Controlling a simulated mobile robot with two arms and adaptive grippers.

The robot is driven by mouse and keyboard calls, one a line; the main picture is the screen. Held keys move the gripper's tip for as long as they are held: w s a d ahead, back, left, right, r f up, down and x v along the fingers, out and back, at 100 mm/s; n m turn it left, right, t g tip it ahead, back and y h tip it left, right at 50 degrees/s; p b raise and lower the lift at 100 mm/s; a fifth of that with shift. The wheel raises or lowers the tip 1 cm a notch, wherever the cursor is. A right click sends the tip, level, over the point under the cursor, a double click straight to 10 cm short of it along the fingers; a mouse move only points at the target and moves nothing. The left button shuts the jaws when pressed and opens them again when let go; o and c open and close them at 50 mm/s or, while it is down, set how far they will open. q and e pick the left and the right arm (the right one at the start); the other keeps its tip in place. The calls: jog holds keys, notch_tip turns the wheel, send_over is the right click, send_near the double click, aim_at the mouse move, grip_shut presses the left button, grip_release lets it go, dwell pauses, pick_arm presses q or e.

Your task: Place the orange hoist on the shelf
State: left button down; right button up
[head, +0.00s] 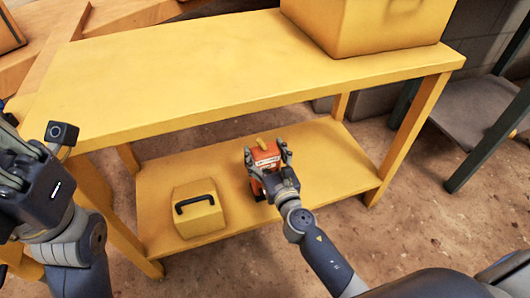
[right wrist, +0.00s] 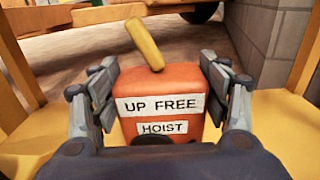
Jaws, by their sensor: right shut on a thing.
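The orange hoist (head: 264,158) has white labels and a yellow piece on top. It is at the lower shelf (head: 324,152) of the yellow table, right of the yellow box there. My right gripper (head: 267,150) is shut on the hoist. In the right wrist view the fingers (right wrist: 160,88) press on both sides of the hoist (right wrist: 150,88), which reads "UP FREE HOIST". The hoist looks upright. Whether its underside touches the shelf is hidden. My left arm shows at the left edge of the head view, but its fingertips do not show.
A yellow box (head: 199,212) with a black handle stands on the shelf left of the hoist. The yellow table top (head: 200,75) is above, with a large yellow box (head: 365,25) on it. Yellow legs (head: 410,125) flank the shelf. Its right part is clear.

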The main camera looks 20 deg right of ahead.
jog(key=shift+r, duration=0.15)
jog(key=o, duration=2.1)
jog(key=shift+f, duration=0.25)
jog(key=shift+s+r, duration=0.1)
jog(key=shift+r, duration=0.05)
jog(key=shift+s+d+b, duration=0.2)
jog(key=shift+s+b, duration=0.5)
jog(key=shift+s, duration=5.25)
